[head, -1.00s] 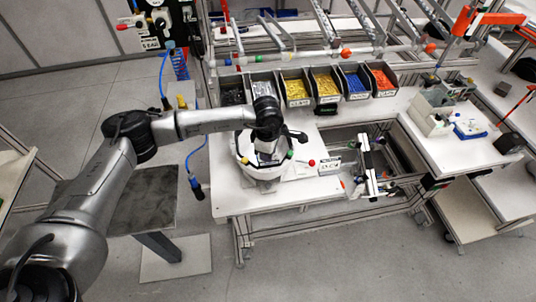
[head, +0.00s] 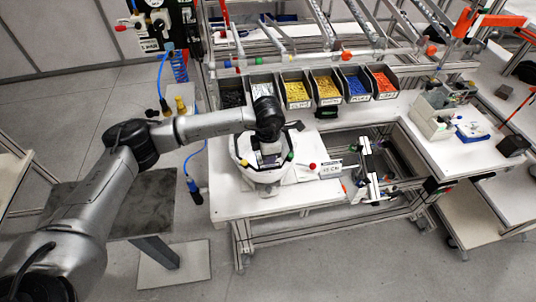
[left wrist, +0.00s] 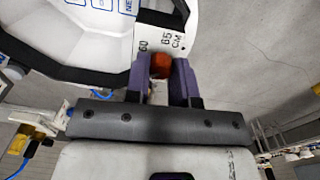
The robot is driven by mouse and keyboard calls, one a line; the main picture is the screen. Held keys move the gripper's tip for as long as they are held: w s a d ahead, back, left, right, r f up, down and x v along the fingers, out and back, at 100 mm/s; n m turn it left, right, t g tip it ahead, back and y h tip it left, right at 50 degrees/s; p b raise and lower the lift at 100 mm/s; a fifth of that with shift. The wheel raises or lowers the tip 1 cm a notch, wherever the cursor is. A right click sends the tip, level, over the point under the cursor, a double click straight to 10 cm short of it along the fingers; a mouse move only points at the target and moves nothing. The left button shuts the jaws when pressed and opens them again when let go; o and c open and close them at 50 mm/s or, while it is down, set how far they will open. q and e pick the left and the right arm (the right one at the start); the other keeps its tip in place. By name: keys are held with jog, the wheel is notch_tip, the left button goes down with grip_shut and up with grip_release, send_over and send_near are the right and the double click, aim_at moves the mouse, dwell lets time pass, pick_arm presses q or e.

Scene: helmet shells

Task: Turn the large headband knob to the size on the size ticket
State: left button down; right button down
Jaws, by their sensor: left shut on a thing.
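The white helmet shell (head: 245,150) sits on the white bench, with small coloured knobs around it, including a green one (head: 290,156). My left gripper (head: 268,160) reaches into the shell from above. In the left wrist view, its purple fingers (left wrist: 161,75) are shut on an orange-red knob (left wrist: 160,64). Just beyond the knob is a white scale plate (left wrist: 165,42) marked 60 and 65 CM. The knob's pointer is hidden by the fingers. The size ticket (head: 331,170) stands right of the shell; its print is too small to read surely. My right gripper is out of view.
Bins of coloured parts (head: 326,88) line the back of the bench. A red-topped ball (head: 312,166) is close to the ticket. A rack with black and white parts (head: 368,165) is to the right. The bench's front left surface (head: 235,200) is clear.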

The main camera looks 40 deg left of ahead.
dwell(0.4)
pick_arm(q)
jog(key=c, duration=0.9)
grip_release()
jog(key=shift+c, duration=0.2)
notch_tip(320, 180, up, 14)
jog(key=b, duration=0.2)
jog(key=shift+s+d+f, duration=0.1)
